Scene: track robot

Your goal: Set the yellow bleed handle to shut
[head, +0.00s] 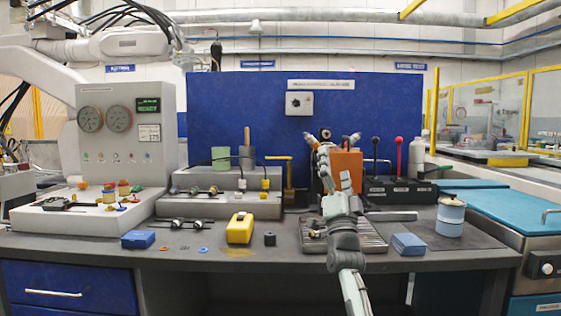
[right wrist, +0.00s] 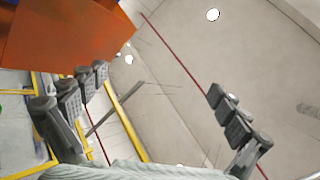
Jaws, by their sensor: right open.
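The yellow bleed handle (head: 279,158) is in the head view, right of the grey valve block. Its bar lies level and points left from the top of a brass-coloured upright post (head: 289,182). My right gripper (head: 332,143) is right of the handle, apart from it, with its fingers pointing up in front of an orange box. In the right wrist view its two fingers (right wrist: 160,105) are wide apart with nothing between them. The handle does not show in that view. My left gripper is not in view.
The orange box (head: 346,167) stands close behind my right gripper and also fills the upper left of the right wrist view (right wrist: 65,38). A black box (head: 400,190) with black and red levers is to its right. A yellow case (head: 240,228) and small black block (head: 270,239) lie in front.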

